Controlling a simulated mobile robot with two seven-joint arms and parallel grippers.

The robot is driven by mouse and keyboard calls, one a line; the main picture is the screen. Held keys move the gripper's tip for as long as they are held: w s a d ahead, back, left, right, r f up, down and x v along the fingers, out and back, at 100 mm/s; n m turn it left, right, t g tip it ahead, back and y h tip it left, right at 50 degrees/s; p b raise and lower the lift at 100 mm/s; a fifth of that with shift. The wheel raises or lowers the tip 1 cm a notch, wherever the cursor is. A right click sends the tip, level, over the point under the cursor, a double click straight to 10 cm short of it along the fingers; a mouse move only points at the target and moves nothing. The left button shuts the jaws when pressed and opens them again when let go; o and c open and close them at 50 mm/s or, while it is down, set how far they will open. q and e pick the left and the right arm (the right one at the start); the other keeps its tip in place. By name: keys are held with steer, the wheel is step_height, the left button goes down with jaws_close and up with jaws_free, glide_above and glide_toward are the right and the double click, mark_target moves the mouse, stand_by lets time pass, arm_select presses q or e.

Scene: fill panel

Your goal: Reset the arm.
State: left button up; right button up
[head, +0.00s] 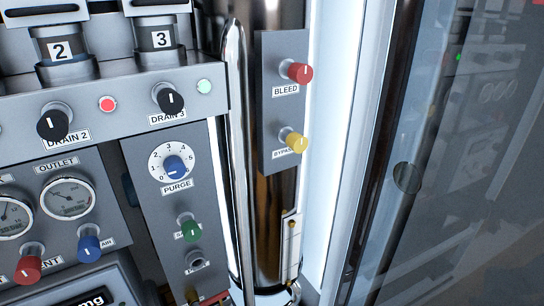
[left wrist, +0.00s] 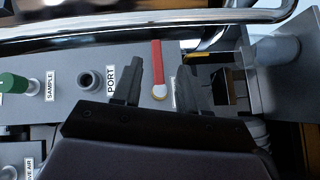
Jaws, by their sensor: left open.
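My left gripper (left wrist: 159,76) shows in the left wrist view, its two dark fingers apart and nothing held between them. Beyond the gap a red bar (left wrist: 156,60) with a pale round end lies over the grey panel. I cannot tell how far the fingers are from it. The dark port (left wrist: 89,81) labelled PORT is left of the fingers, and the green SAMPLE knob (left wrist: 14,83) is farther left. In the head view I cannot make out either gripper. The port (head: 195,260) and green knob (head: 189,231) show there below the PURGE dial (head: 174,167).
A vertical metal rail (head: 236,150) stands beside the panel. Red BLEED (head: 300,72) and yellow BYPASS (head: 297,143) knobs stick out right of it. DRAIN knobs (head: 53,125), gauges (head: 68,198) and red (head: 27,268) and blue (head: 89,248) knobs are left. A glass door (head: 450,200) is right.

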arm_select(q)
steer(key=s+a+r+m+g+y+p, duration=0.1)
steer(key=s+a+r+m+g+p, duration=0.2)
steer(key=s+m, duration=0.7)
steer(key=a+m+g+p, duration=0.2)
steer(key=m+g+p, duration=0.1)
steer(key=m, duration=0.2)
steer(key=shift+s+y+p, duration=0.15)
steer(key=shift+y+p, duration=0.15)
steer(key=shift+p, duration=0.05)
steer(key=shift+a, duration=0.1)
stand_by(1.0)
